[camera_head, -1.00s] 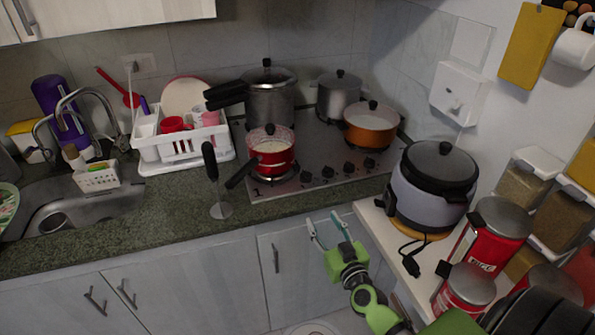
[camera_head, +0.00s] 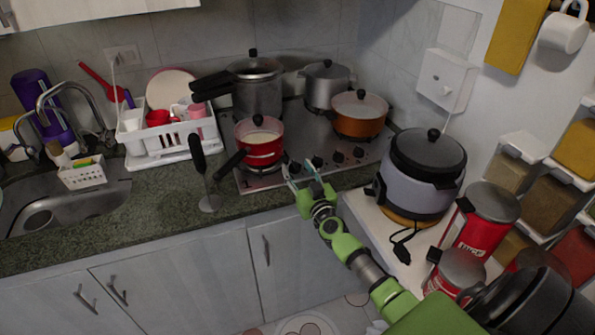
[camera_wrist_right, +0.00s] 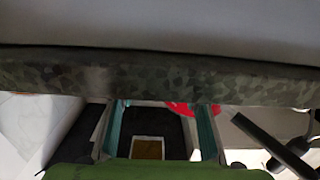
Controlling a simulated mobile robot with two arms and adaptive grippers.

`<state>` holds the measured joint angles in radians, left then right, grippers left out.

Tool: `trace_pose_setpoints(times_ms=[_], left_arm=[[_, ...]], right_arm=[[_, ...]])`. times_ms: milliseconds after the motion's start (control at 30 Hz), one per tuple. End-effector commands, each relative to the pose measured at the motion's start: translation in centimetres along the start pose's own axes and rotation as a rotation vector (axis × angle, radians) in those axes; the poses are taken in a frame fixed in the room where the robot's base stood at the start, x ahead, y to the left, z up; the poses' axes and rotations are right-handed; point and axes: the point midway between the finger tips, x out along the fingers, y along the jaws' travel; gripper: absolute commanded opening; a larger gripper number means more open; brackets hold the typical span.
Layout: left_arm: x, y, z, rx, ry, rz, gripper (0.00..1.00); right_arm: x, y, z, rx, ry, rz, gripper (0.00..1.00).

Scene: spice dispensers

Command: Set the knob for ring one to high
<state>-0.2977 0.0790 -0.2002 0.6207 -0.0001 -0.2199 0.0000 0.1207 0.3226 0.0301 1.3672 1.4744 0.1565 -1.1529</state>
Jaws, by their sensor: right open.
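The steel stove (camera_head: 245,181) is set in the counter, with a row of dark knobs along its front edge. Knobs to the right of my gripper show plainly, such as one knob (camera_head: 337,156) and the rightmost knob (camera_head: 358,152). The knobs at the left end are partly hidden by my fingers, and I cannot read any setting. My right gripper (camera_head: 300,173) is open at the stove's front edge, its fingers pointing toward the knobs. I cannot tell whether it touches one. In the right wrist view its two teal fingers (camera_wrist_right: 159,132) are apart. My left gripper is not in view.
A red saucepan (camera_head: 262,152) stands just behind my gripper, its black handle pointing front left. A rice cooker (camera_head: 420,185) stands close by on the right.

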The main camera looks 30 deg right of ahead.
Motion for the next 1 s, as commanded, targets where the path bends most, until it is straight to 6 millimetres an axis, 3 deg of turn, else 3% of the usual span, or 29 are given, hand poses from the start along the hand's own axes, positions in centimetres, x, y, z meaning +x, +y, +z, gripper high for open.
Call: trace_pose_setpoints(times_ms=[367, 400, 533, 567, 767, 1000], left_arm=[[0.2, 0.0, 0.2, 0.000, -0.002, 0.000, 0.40], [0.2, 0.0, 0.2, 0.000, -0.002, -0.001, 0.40], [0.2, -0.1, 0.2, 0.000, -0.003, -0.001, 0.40], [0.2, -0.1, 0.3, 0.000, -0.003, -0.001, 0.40], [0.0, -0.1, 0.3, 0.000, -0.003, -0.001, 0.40], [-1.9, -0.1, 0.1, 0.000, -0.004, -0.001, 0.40]], right_arm=[[0.7, 0.0, 0.0, 0.000, 0.000, 0.000, 0.43], [0.7, 0.0, 0.0, 0.000, 0.000, 0.000, 0.40], [0.7, 0.0, 0.0, 0.000, 0.000, 0.000, 0.06], [0.7, 0.0, 0.0, 0.000, 0.000, 0.000, 0.05], [0.7, 0.0, -0.1, 0.000, 0.000, 0.005, 0.04], [0.7, -0.4, -0.5, 0.003, -0.002, 0.074, 0.04]])
